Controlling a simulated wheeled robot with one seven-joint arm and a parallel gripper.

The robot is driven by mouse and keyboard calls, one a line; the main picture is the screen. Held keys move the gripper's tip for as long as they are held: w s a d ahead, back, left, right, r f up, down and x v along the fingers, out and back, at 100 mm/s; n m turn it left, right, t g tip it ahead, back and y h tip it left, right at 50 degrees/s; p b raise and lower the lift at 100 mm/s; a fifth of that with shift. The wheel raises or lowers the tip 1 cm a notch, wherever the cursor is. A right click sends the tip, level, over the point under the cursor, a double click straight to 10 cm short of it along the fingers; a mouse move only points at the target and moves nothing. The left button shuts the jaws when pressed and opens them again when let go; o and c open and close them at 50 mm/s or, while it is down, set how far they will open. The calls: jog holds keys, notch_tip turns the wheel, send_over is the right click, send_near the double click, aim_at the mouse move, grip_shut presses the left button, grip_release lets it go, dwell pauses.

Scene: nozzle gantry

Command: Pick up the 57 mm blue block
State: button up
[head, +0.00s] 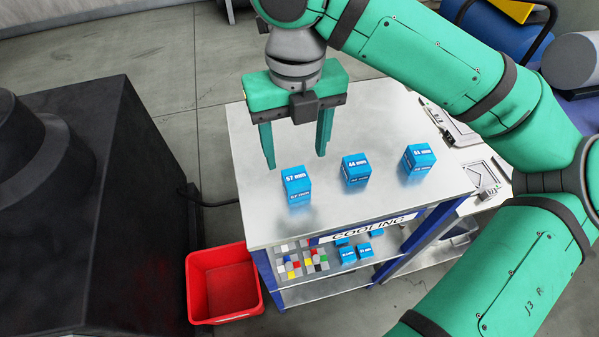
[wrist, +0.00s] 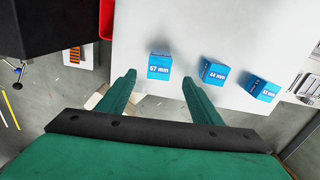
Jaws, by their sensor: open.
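The 57 mm blue block (head: 297,185) stands on the metal top of the cooling table (head: 400,110), the leftmost of three blue blocks. My gripper (head: 297,160) is open and empty above the table, its two green fingers pointing down, apart from the block. In the wrist view the 57 mm block (wrist: 159,67) lies beyond the fingertips, roughly centred between the two fingers (wrist: 158,76).
The 44 mm block (head: 355,170) and another blue block (head: 419,158) stand to the right on the same top. A lower shelf holds small blue blocks (head: 355,252) and coloured pieces. A red bin (head: 222,285) stands on the floor at left, beside a dark machine (head: 80,180).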

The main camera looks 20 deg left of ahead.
aim_at(296, 176)
notch_tip(296, 176, down, 4)
jog(key=shift+d+f, duration=0.15)
jog(key=shift+f, duration=3.2)
jog(key=c, duration=1.4)
jog(key=shift+r, duration=0.15)
